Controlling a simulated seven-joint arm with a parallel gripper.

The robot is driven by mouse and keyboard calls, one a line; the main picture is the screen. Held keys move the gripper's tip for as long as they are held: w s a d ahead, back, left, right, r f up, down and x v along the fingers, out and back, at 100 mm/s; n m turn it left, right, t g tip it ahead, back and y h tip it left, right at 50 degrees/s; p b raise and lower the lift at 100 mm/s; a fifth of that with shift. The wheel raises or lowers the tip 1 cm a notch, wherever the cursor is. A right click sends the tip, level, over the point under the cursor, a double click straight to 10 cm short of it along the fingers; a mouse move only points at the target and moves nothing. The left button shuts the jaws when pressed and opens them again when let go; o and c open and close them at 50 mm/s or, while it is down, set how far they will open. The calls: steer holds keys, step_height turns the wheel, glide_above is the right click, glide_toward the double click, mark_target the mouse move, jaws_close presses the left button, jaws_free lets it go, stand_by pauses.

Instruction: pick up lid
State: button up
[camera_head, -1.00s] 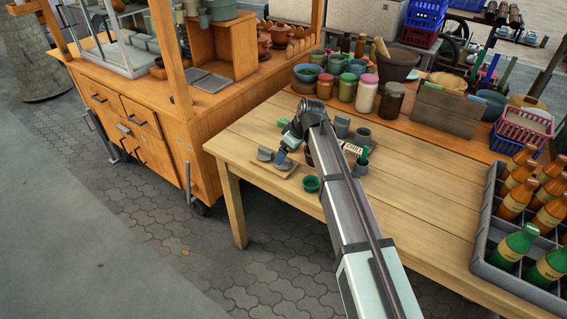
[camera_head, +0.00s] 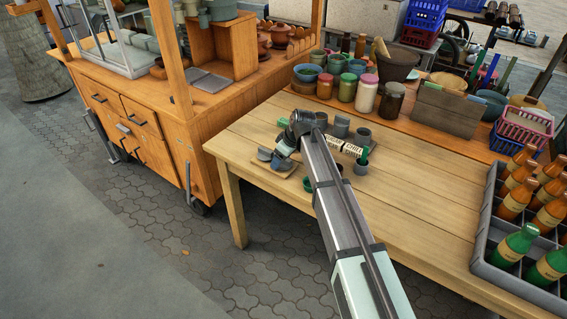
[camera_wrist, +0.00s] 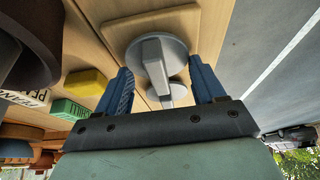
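A grey round lid (camera_wrist: 143,46) with a raised bar handle shows in the wrist view. My gripper (camera_wrist: 159,66) is open, its two blue fingers apart on either side of the handle, with gaps between. A second, smaller grey lid-like piece (camera_wrist: 178,91) shows just below it. In the head view my gripper (camera_head: 283,150) is low over the small wooden board at the table's left end. One grey lid (camera_head: 264,154) shows left of the fingers; the other piece is partly hidden by the gripper. I cannot tell whether the fingers touch anything.
Labelled blocks (camera_head: 352,150), a green block (camera_head: 283,123), and small cups (camera_head: 361,166) stand close by. In the wrist view a dark round pot (camera_wrist: 30,45) is at left. Jars (camera_head: 365,95) line the back. A bottle crate (camera_head: 500,262) is at right; the table's front middle is bare.

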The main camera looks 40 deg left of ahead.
steer(key=c, duration=0.5)
steer(key=shift+o, duration=0.2)
